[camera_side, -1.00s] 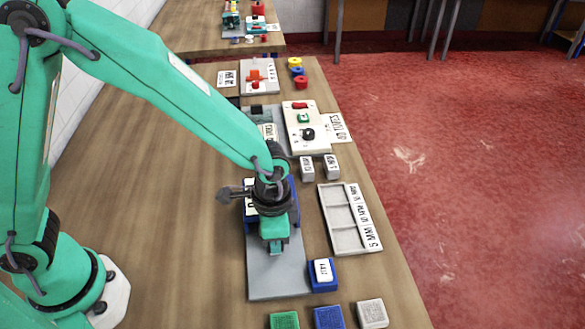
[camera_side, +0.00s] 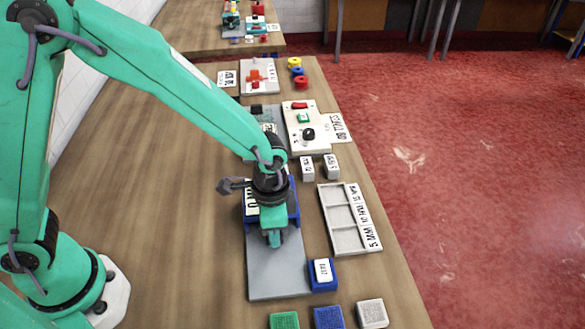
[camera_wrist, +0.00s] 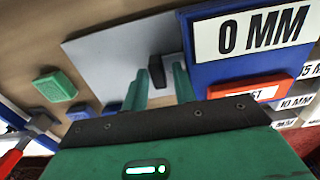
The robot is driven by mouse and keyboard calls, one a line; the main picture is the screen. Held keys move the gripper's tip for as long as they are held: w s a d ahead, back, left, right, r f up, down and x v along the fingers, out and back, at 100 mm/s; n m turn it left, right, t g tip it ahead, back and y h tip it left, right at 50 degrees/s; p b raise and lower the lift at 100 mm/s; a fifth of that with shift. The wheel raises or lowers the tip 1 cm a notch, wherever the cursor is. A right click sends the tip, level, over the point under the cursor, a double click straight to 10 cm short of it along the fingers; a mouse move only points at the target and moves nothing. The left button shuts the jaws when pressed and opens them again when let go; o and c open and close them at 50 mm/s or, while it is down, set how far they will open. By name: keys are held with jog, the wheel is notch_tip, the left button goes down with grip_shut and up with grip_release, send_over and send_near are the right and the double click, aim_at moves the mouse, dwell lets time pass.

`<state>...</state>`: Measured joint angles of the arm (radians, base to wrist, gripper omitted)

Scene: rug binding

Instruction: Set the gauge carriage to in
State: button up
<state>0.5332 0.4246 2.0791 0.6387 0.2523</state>
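A blue block with a white "0 MM" label (camera_wrist: 262,35) stands at the right of the wrist view. In the side view this blue block (camera_side: 292,207) is partly hidden behind my gripper, on a grey plate (camera_side: 274,275). I cannot tell for certain that it is the gauge carriage. My gripper (camera_side: 274,243) points down just in front of it. In the wrist view my gripper (camera_wrist: 161,69) has its green fingers apart. A small black post (camera_wrist: 157,74) shows between the fingers; I see no clear contact.
A grey tray (camera_side: 341,226) with MM labels lies right of the plate. A blue block with a white label (camera_side: 322,274) sits at its front right corner. Green (camera_side: 284,321), blue (camera_side: 328,318) and grey (camera_side: 372,313) blocks stand in front. The table left of the plate is clear.

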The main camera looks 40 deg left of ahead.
jog(key=shift+s+d, duration=0.2)
jog(key=shift+d, duration=0.1)
jog(key=shift+s+d, duration=0.95)
jog(key=shift+s, duration=0.05)
notch_tip(320, 180, up, 8)
notch_tip(320, 180, down, 9)
jog(key=g+y, duration=0.2)
jog(key=g, duration=0.1)
jog(key=shift+w+d+r+g+y, duration=0.1)
jog(key=shift+w+d+g+y, duration=0.05)
jog(key=shift+g+y, duration=0.15)
jog(key=shift+y, duration=0.3)
jog(key=s+d, duration=0.5)
jog(key=shift+d+r, duration=0.1)
jog(key=shift+r, duration=0.1)
jog(key=v, duration=0.8)
jog(key=w+a+r+n+t+h, duration=0.2)
jog(key=a+r, duration=0.5)
jog(key=a, duration=0.1)
jog(key=s+a+r+n+t, duration=0.3)
jog(key=a+r, duration=0.1)
jog(key=a, duration=0.6)
jog(key=s+a+r+n+t+h, duration=0.1)
jog(key=s+a+r+n+t, duration=0.2)
jog(key=a, duration=0.7)
jog(key=shift+s+a+r+h, duration=0.3)
jog(key=shift+s+r, duration=0.25)
jog(key=shift+s, duration=0.1)
